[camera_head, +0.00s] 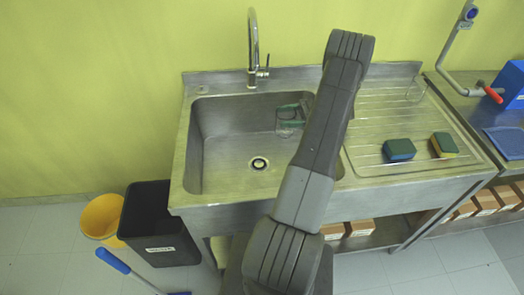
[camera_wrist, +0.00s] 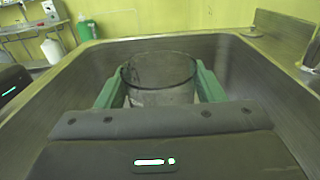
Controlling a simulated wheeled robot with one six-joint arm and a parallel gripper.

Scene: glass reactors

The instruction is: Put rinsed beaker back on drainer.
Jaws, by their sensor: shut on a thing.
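My gripper (camera_wrist: 158,82) is shut on a clear glass beaker (camera_wrist: 160,70), with one green finger on each side of it. The beaker looks roughly upright, its open rim facing up, inside the steel sink basin (camera_wrist: 230,60). In the head view the green fingers (camera_head: 291,110) and the faint beaker (camera_head: 289,124) show at the right side of the basin, partly hidden by my arm. The ribbed drainer (camera_head: 385,112) lies to the right of the basin, beyond my arm.
Two sponges (camera_head: 399,149) (camera_head: 443,145) lie on the drainer's front part; its middle is clear. A faint thin outline (camera_head: 416,89) shows at its back right, unclear. The tap (camera_head: 254,45) rises behind the basin. A black bin (camera_head: 157,225) and yellow bucket (camera_head: 101,217) stand left.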

